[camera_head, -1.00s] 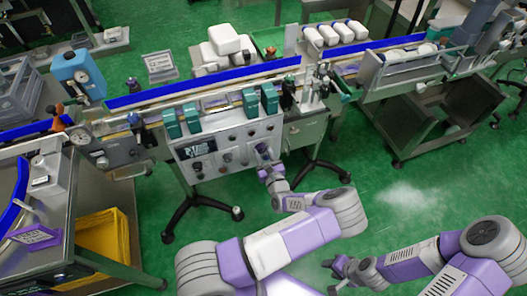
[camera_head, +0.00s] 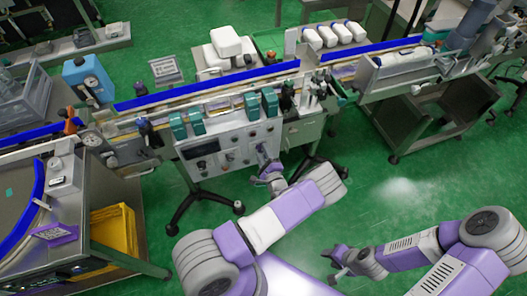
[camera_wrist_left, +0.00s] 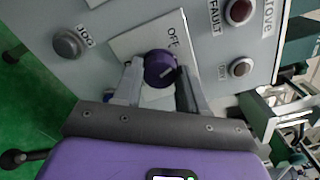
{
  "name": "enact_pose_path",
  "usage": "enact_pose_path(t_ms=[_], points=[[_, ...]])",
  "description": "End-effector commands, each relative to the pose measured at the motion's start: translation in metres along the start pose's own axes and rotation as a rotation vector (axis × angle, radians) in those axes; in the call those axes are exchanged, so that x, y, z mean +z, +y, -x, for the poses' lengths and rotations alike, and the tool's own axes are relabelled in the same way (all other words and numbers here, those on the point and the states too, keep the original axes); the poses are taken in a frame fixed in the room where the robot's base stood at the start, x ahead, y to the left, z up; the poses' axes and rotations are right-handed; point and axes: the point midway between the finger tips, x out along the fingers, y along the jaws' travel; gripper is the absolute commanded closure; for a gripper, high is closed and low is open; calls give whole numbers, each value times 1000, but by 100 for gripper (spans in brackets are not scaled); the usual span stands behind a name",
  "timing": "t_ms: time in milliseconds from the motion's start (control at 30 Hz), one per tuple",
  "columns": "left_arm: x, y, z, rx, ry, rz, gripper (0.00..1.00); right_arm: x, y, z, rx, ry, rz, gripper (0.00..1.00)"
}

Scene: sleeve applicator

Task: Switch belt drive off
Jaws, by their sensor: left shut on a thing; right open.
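In the left wrist view a dark purple rotary knob (camera_wrist_left: 160,68) sits on a white plate (camera_wrist_left: 150,38) marked "OFF" on the grey control panel (camera_wrist_left: 215,60). My left gripper (camera_wrist_left: 160,78) has its two fingers on either side of the knob and is shut on it. In the head view my left gripper (camera_head: 266,160) is at the right part of the control panel (camera_head: 215,155), and the knob is hidden or too small to make out there. My right gripper (camera_head: 335,268) is open and empty, low above the green floor, away from the panel.
The panel also bears a "JOG" button (camera_wrist_left: 68,44) and a "FAULT" lamp (camera_wrist_left: 238,12). The conveyor with blue rails (camera_head: 210,87) runs behind the panel. A yellow bin (camera_head: 115,232) stands at lower left.

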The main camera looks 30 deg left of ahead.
Motion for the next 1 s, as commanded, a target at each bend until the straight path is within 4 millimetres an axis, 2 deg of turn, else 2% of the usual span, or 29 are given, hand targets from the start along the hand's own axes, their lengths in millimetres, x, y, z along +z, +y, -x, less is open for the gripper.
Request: enact_pose_path(t_ms=[200,500,1000], points=[[0,0,0,3,2,188,89,0,-3,8,0,0,0,57],[-1,1,0,2,2,376,89,1,-5,14,0,0,0,57],[-2,1,0,1,4,470,89,1,-6,16,0,0,0,57]])
